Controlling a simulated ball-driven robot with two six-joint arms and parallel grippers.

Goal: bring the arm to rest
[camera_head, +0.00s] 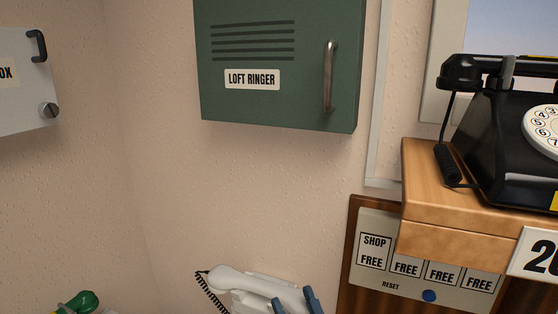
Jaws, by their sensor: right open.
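My right gripper (295,303) shows at the bottom edge as two blue-grey fingertips, set apart and open. They are at the right end of a white handset (242,283). I cannot tell whether they touch it. The rest of this gripper and its arm are below the picture. My left gripper is not in view.
A black dial phone (500,130) stands on a wooden shelf (460,215) at the right. Below is a panel (385,268) with a blue reset button (429,296). A green loft ringer box (280,100) and a grey box (25,95) hang above. A green object (78,301) shows lower left.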

